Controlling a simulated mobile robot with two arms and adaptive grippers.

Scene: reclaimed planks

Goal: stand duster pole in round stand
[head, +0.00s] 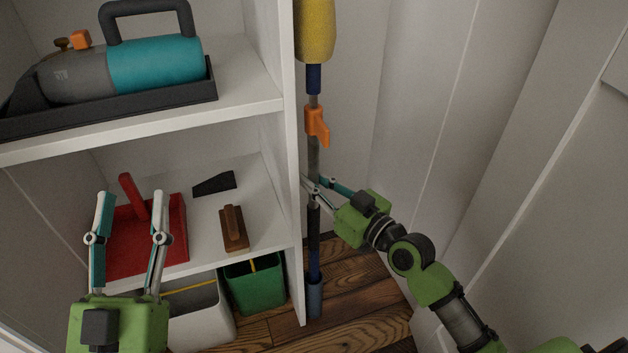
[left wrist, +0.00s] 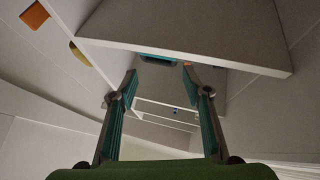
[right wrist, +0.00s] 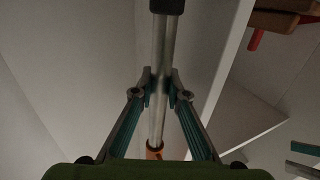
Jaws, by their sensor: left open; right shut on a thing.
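The duster pole (head: 314,160) stands upright beside the right side panel of the shelf unit, with a yellow head (head: 315,30) at the top and an orange clamp (head: 317,125) below it. My right gripper (head: 310,184) is shut on the pole below the clamp. The right wrist view shows the metal pole (right wrist: 158,80) between the fingers. The pole's lower end meets a grey-blue cylinder (head: 315,298) near the floor; I cannot tell if this is the round stand or part of the pole. My left gripper (head: 131,205) is open and empty in front of the lower shelf.
The shelf unit (head: 292,160) holds a teal and grey vacuum (head: 155,64) above, and a red dustpan (head: 120,262), a brown brush (head: 233,228) and a black piece (head: 214,183) below. A white bin (head: 200,318) and a green bin (head: 254,284) stand underneath. Walls close in at right.

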